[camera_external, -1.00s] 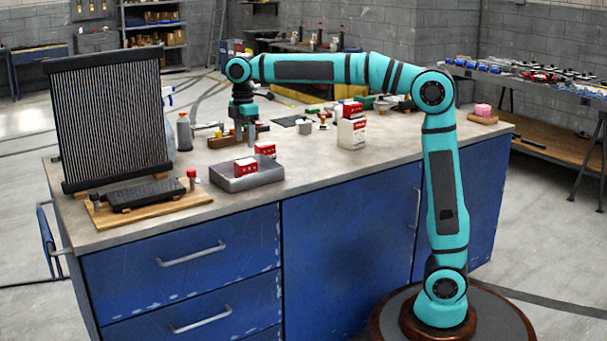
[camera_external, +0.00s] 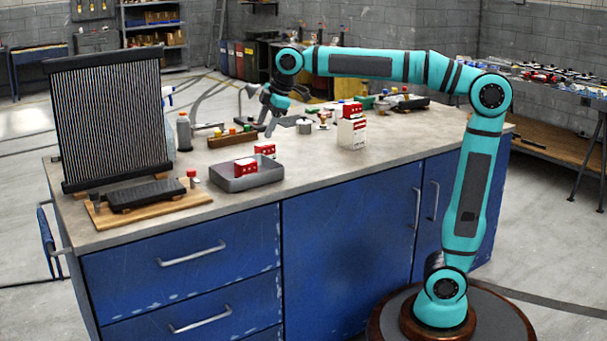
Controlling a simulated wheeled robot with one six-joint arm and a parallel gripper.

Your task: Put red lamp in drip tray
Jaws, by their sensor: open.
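The grey drip tray (camera_external: 270,176) is an open shallow box near the front of the counter. One red block with white marks (camera_external: 246,166), which looks like a red lamp, sits in it. A similar red lamp (camera_external: 265,149) stands at the tray's back edge; the rim hides its base, so I cannot tell whether it is inside or behind. A third red lamp (camera_external: 352,109) rests on top of a white and red carton (camera_external: 351,134). My gripper (camera_external: 267,126) is open and tilted, above the back of the counter, between the wooden strip and the carton. I see nothing held in it.
A tall finned radiator (camera_external: 110,120) and a wooden board (camera_external: 150,203) with a dark part stand at the left. A grey bottle (camera_external: 184,132) and a wooden strip with coloured pieces (camera_external: 232,138) are behind the tray. The front right counter is clear.

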